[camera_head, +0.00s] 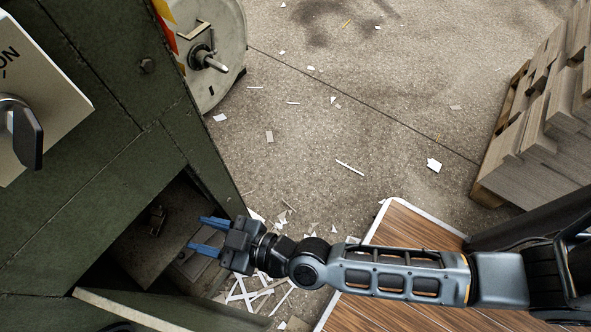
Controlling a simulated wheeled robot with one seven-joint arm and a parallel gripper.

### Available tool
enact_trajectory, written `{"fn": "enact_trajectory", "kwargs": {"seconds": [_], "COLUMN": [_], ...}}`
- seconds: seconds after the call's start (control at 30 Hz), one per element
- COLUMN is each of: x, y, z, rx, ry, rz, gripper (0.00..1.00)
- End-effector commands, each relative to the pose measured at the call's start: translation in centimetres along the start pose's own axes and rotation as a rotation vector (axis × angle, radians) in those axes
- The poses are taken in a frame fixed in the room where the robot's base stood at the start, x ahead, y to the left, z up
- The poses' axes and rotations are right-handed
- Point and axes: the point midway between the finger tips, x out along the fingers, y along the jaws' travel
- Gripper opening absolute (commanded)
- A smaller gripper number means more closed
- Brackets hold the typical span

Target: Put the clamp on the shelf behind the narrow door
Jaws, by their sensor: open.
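My gripper (196,233) reaches in from the right at the opening of the green machine cabinet. Its two blue fingers are apart, with nothing visible between them. A small dark brown piece (157,219), which may be the clamp, rests on the shelf (136,244) inside the opening. It lies left of my fingertips and apart from them. It is too small and dim to be sure what it is. The narrow door (170,312) stands open at the bottom of the view, below my gripper.
The green cabinet wall (75,190) borders the opening on the left. A knob (20,130) and a large wheel (215,50) stick out above. Wooden boards (555,120) are stacked at the right. Paper scraps litter the open floor (350,110).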

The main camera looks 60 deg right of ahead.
Motion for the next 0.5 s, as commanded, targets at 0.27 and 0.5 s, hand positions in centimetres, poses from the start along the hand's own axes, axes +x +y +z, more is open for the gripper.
{"fn": "enact_trajectory", "kwargs": {"seconds": [0.27, 0.5], "x": [-12.6, -22.4], "y": [4.8, 6.9], "z": [-1.8, -6.6], "rx": [0.032, 0.051], "ry": [-0.038, -0.070], "rz": [0.130, 0.229], "gripper": [0.45, 0.45]}}
